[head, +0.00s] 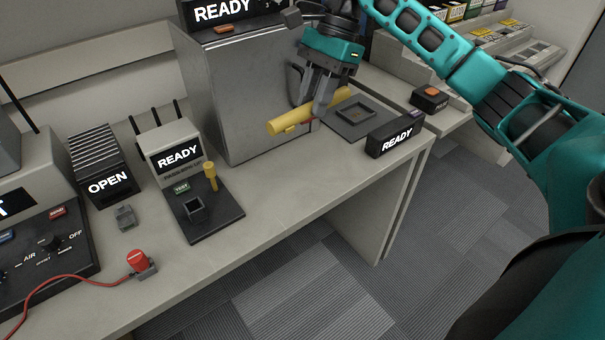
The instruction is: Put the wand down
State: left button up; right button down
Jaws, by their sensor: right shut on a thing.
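A yellow wand (296,117) is held by my right gripper (315,106) at the back right of the bench, in front of a tall grey metal cabinet. The gripper is shut around the wand's middle. The wand lies roughly level, its near end pointing left and its far end up to the right. It appears to be above the bench; how high I cannot tell. Beside it is a dark flat pad with a square recess (357,106). My left gripper is not in view.
A small box reading READY (395,135) stands at the bench's right edge. To the left are a READY unit (173,148) with a dark socket base (226,209), an OPEN box (101,176) and a red-capped plug (138,262) on a red cable. The bench (285,188) has clear room in the middle front.

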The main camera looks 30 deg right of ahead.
aim_at(310, 188)
jog(key=shift+d+m, duration=0.3)
jog(key=shift+m, duration=0.1)
notch_tip(310, 188, down, 20)
jog(key=shift+w+d+r, duration=0.1)
jog(key=shift+r, duration=0.1)
jog(key=shift+f, duration=0.1)
jog(key=shift+f+b, duration=0.15)
jog(key=shift+b, duration=0.25)
jog(key=c, duration=0.9)
grip_release()
jog(key=shift+r, duration=0.2)
jog(key=v, duration=1.2)
jog(key=shift+s, duration=0.25)
